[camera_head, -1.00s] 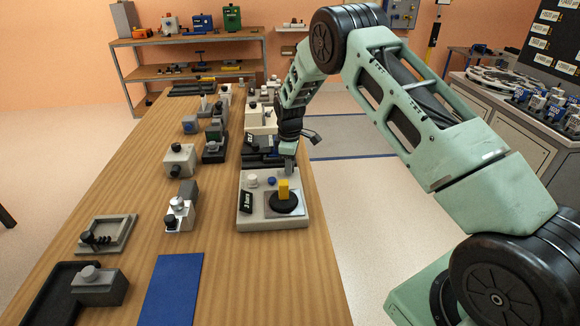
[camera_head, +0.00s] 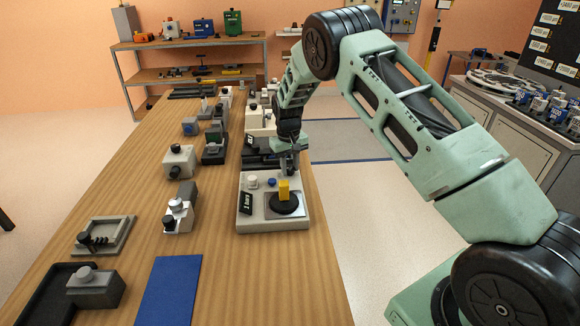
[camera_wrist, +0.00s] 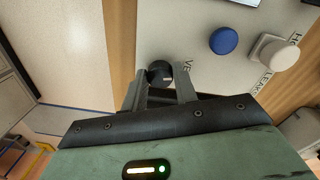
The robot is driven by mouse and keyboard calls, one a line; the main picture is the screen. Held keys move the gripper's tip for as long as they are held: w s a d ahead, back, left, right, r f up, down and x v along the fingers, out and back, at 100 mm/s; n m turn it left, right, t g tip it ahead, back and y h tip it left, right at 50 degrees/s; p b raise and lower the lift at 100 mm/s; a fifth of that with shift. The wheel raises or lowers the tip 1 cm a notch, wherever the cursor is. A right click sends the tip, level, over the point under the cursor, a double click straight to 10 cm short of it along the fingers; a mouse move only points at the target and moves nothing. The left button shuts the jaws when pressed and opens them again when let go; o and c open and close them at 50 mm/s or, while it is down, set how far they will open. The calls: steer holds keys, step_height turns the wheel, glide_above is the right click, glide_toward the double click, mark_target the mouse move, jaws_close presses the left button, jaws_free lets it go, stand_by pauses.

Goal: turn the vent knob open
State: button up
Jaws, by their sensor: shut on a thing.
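The pale test unit (camera_head: 246,222) stands near the right edge of the wooden bench. It carries a yellow block (camera_head: 284,189) on a black disc, a white knob, a blue button (camera_wrist: 223,40) and a small dark display (camera_head: 246,201). The vent knob (camera_wrist: 159,71) is dark and round, beside a partly hidden label starting "VE" in the wrist view. My gripper (camera_wrist: 158,77) is shut on this knob, one finger on each side. In the head view my gripper (camera_head: 290,166) is at the unit's far right corner, and the knob is hidden there.
A white knob (camera_wrist: 277,52) stands beyond the blue button in the wrist view. Several small devices stand along the bench left of the unit. A blue mat (camera_head: 170,290) lies at the front. Open floor lies right of the bench.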

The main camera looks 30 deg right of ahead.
mark_target(288, 168)
steer(key=shift+m, duration=1.2)
steer(key=o, duration=1)
steer(key=shift+c, duration=0.2)
steer(key=shift+r, duration=0.15)
step_height(288, 168, up, 17)
steer(key=b, duration=0.1)
steer(key=shift+a+b, duration=0.35)
steer(key=shift+w, duration=0.1)
